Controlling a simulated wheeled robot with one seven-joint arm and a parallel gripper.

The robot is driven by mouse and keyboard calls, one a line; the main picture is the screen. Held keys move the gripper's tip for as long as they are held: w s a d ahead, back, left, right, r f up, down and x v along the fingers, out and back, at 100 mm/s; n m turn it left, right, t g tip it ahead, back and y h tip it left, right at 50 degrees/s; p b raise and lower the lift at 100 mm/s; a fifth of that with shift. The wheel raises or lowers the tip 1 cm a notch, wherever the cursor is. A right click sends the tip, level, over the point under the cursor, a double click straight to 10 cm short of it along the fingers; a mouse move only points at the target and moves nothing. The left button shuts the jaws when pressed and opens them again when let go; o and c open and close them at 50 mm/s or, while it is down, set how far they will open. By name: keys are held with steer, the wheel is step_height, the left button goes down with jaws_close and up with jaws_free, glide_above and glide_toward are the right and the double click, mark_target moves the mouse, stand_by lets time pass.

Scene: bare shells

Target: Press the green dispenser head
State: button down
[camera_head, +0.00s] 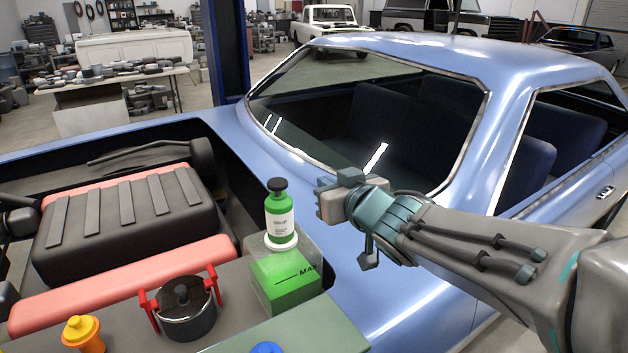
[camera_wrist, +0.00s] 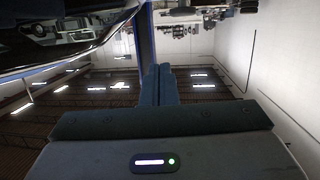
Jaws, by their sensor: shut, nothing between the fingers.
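A green dispenser bottle (camera_head: 280,222) with a white label stands upright on a clear box with a green block inside (camera_head: 284,285), in the head view. Its head (camera_head: 277,185) on top is black. My gripper (camera_head: 324,199) is just right of the bottle, about level with its upper half, and looks apart from it in the picture. The depth gap between them is hard to judge. In the wrist view my gripper's fingers (camera_wrist: 158,84) are together with nothing between them. The bottle does not show in the wrist view.
A dark pot with red handles (camera_head: 187,308), a yellow-topped bottle (camera_head: 82,332) and a blue top (camera_head: 267,348) are at the front. The open engine bay (camera_head: 120,225) lies left. The blue car body (camera_head: 400,300) lies under and behind my arm.

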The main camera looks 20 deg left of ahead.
steer(key=a, duration=0.1)
steer(key=s+a+y, duration=0.1)
steer(key=a+n+g, duration=0.1)
steer(key=shift+s+r+y, duration=0.2)
steer(key=shift+r+y, duration=0.15)
steer(key=shift+y, duration=0.05)
steer(key=b, duration=0.1)
glide_above(277, 184)
steer(key=f+v, duration=0.1)
steer(key=v, duration=0.3)
steer(key=f, duration=0.2)
step_height(277, 184, down, 3)
steer(key=shift+w+d+f, duration=0.1)
steer(key=shift+w+f, duration=0.05)
steer(key=shift+b, duration=0.3)
